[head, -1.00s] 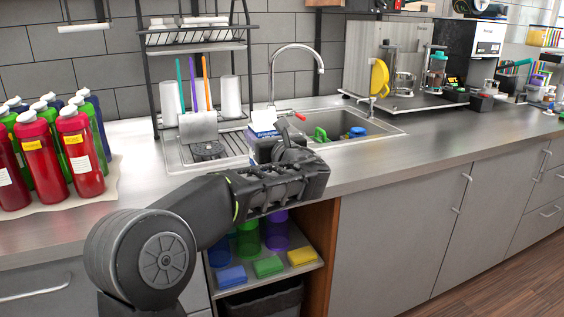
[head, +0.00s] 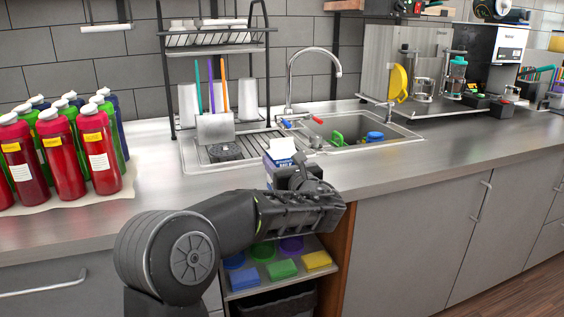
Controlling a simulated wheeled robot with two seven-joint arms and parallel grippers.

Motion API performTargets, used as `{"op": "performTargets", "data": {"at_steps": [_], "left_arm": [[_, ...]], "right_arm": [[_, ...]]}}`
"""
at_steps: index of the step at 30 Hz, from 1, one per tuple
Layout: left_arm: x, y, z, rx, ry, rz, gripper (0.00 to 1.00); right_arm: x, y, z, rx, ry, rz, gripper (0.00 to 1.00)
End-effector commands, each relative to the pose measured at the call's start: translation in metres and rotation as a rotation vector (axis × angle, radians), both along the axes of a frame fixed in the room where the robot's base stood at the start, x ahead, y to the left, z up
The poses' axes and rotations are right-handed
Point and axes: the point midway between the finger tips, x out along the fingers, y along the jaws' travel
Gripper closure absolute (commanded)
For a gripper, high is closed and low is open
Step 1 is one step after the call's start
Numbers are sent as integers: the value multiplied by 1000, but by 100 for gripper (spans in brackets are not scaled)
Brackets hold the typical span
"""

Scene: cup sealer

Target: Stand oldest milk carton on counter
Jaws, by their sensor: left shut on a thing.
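A milk carton (head: 281,152) with a white top and a blue band with lettering shows just above and behind my left gripper (head: 296,183). My left gripper is shut on the carton near the counter's front edge. The gripper hides the carton's lower part, so I cannot tell whether its base touches the counter. The carton looks roughly upright. The grey metal counter (head: 400,160) runs along the wall. My right gripper is not in view.
Several red, green and blue bottles (head: 98,150) stand on a mat at the left. A dish rack (head: 215,130) and a sink (head: 345,130) lie behind the carton. Bare counter lies right of the gripper. An open shelf (head: 285,270) with sponges is below.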

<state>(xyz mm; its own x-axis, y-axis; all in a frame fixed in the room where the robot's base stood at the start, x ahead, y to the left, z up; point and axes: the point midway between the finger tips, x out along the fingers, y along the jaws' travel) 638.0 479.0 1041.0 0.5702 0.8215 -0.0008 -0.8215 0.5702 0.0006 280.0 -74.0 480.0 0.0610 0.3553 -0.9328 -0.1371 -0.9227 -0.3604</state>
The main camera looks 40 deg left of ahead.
Motion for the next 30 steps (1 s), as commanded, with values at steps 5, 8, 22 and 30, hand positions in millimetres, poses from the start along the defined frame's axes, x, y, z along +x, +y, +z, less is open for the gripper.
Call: {"op": "performTargets", "data": {"at_steps": [5, 8, 22, 30], "left_arm": [[0, 0, 2, 2, -4, 0, 100], [0, 0, -2, 2, -4, 0, 100], [0, 0, -2, 1, -1, 0, 19], [-6, -10, 1, 0, -1, -2, 19]], "right_arm": [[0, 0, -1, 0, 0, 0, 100], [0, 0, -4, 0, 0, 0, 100], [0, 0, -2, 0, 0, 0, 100], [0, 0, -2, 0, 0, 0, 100]]}}
